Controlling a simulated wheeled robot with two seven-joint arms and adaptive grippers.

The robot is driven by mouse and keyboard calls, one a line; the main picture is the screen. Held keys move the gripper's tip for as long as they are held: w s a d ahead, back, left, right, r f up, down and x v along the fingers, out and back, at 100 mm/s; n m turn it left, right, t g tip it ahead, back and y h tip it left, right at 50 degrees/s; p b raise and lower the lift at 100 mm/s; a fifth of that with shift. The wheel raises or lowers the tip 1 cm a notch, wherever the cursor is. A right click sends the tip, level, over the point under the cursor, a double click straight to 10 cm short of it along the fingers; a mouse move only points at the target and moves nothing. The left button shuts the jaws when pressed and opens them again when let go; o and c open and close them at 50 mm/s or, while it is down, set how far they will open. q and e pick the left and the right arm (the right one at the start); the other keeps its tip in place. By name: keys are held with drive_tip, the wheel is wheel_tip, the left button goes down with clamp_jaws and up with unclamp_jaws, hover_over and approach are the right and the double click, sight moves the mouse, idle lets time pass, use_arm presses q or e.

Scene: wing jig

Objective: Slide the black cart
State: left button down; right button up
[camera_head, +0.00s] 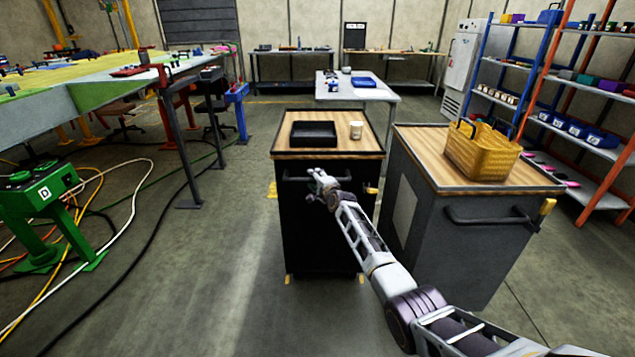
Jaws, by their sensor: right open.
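The black cart (318,235) stands in the middle of the view. It has a wooden top and a dark handle bar (300,179) along its near upper edge. My right arm comes in from the lower right and hides part of the cart's front. My left gripper is not in view.
A grey cart (458,245) with a yellow basket (482,150) stands close on the right. A white table (365,92) is behind the black cart. A green machine (43,195) and loose cables lie at left. The floor (215,265) just left of the black cart is mostly clear.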

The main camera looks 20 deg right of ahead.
drive_tip(key=shift+s, duration=0.2)
drive_tip(key=shift+s, duration=0.55)
drive_tip(key=v, duration=1)
drive_tip(key=shift+s+r, duration=0.15)
drive_tip(key=shift+s, duration=0.05)
idle(0.4)
drive_tip(key=shift+d, duration=0.15)
